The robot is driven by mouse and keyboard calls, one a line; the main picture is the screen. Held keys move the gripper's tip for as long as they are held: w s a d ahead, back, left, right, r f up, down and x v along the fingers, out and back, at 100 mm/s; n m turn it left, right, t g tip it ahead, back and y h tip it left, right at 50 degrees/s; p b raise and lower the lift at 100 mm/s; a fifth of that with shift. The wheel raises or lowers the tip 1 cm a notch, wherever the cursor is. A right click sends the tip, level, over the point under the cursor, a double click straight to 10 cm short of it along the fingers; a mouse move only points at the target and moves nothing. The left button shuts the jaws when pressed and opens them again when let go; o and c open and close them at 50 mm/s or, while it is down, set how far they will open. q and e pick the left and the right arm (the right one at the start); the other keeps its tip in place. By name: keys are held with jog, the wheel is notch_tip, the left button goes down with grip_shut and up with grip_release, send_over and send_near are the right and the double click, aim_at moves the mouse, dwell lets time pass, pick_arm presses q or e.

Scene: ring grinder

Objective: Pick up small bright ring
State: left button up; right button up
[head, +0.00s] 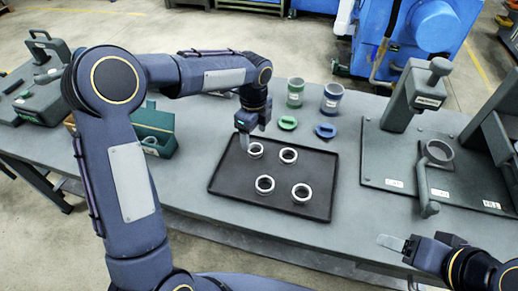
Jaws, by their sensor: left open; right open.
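Several bright silver rings lie flat on a black tray (230,188). One ring is at the back left (261,152), one at the back right (289,161), one at the front left (265,190) and one at the front right (302,198). I cannot surely tell which is the small one. My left gripper (246,141) points down, open, at the left edge of the back-left ring and partly covers it; I cannot tell whether it touches. My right gripper (398,244) is open and empty near the table's front edge, right of the tray.
A green bin (158,121) with a ring in it stands left of the tray. Green (295,92) and blue (332,98) cups with matching flat pieces stand behind the tray. A grinder fixture (405,100) on a base plate is to the right. Grey table shows between them.

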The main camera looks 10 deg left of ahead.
aim_at(255, 153)
pick_arm(q)
notch_tip(255, 153, down, 6)
jog(key=shift+w+d+r+p, duration=0.1)
jog(key=shift+w+d+p, duration=0.05)
jog(key=shift+p, duration=0.25)
jog(key=c, duration=1.1)
